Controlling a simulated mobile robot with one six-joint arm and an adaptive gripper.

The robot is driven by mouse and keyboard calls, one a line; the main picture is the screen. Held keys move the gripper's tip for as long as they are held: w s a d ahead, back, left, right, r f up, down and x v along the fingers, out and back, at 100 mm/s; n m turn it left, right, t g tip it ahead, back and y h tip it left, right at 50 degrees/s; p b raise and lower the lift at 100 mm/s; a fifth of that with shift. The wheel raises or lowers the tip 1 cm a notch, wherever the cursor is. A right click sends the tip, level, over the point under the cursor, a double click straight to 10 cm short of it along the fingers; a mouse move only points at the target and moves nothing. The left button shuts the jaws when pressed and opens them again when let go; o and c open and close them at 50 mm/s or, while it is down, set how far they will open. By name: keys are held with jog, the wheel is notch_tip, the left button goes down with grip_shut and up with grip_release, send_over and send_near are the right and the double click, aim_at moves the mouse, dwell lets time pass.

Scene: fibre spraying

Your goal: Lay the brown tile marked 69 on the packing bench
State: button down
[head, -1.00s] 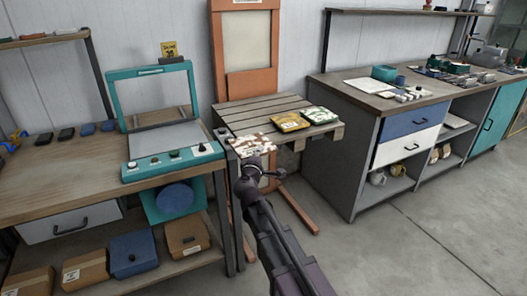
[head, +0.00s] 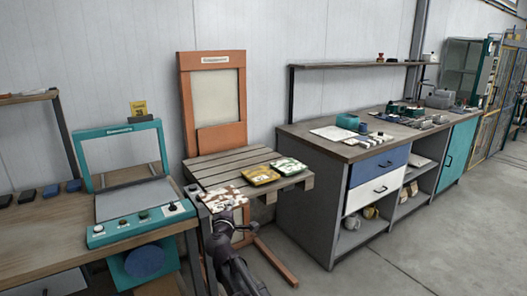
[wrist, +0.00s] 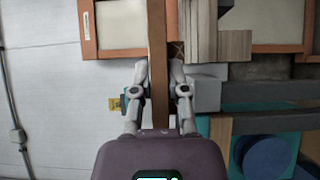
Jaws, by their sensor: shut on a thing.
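A brown-and-white mottled tile (head: 223,197) is at the front edge of the slatted pallet table in the head view. My gripper (head: 222,217) is shut on its near side. In the wrist view a brown slab (wrist: 158,70), seen edge-on, stands between the two fingers (wrist: 159,92). No number can be read on the tile. A wooden-topped bench (head: 350,152) with blue and white drawers stands at the right. Another wooden bench (head: 45,240) stands at the left. No label shows which is the packing bench.
The pallet table (head: 215,172) carries a yellow tile (head: 260,175) and a green-and-white mottled tile (head: 290,166). An orange frame (head: 188,110) stands behind it. A teal framed machine (head: 140,212) sits on the left bench. The right bench holds a white sheet (head: 333,133) and small items.

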notch_tip(320, 180, up, 17)
jog(key=p, duration=1.6)
jog(key=shift+r+p, duration=0.15)
jog(key=shift+p, duration=0.15)
jog(key=shift+w+d, duration=0.1)
jog(key=shift+d, duration=0.2)
jog(key=shift+d, duration=0.1)
